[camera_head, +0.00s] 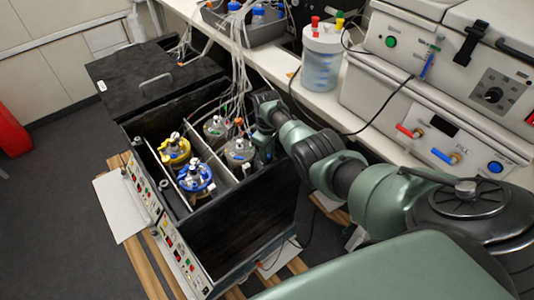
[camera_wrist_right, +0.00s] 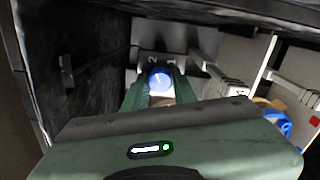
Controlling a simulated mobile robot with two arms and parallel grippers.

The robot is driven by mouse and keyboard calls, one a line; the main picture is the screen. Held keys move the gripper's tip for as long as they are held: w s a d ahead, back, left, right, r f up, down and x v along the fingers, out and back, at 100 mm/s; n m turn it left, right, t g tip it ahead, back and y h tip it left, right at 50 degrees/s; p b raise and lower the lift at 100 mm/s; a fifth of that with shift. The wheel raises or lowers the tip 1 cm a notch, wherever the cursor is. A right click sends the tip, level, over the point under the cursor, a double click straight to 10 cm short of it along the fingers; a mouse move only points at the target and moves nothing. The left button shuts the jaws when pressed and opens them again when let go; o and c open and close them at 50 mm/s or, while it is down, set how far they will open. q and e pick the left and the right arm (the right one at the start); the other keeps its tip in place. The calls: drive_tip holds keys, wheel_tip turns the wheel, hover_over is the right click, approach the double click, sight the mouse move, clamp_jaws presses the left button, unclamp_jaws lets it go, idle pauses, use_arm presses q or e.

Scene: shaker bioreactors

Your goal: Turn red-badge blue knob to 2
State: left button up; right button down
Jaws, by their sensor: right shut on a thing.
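A blue knob (camera_wrist_right: 160,82) sits between the fingers of my right gripper (camera_wrist_right: 158,90) in the right wrist view. The fingers are shut on it from both sides. Behind the knob is a pale plate (camera_wrist_right: 152,62) with the digits 2 and 1 side by side, 2 on the left. Which digit the knob points to cannot be told. In the head view my right gripper (camera_head: 265,142) reaches down into the black open box (camera_head: 240,215). The knob is hidden there. No red badge beside the knob can be made out. My left gripper is not in view.
Glass vessels with a yellow clamp (camera_head: 175,150) and a blue clamp (camera_head: 196,178) stand in the box beside my right gripper. Tubes (camera_head: 238,70) hang above it. The dark box wall (camera_wrist_right: 85,60) is close on the left in the wrist view, white racks (camera_wrist_right: 230,70) on the right.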

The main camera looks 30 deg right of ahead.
idle(0.4)
drive_tip(key=c, duration=1.1)
unclamp_jaws()
drive_tip(key=shift+c, duration=0.2)
drive_tip(key=shift+r, duration=0.1)
drive_tip(key=shift+r, duration=0.3)
wheel_tip(320, 180, up, 7)
drive_tip(key=shift+p, duration=0.95)
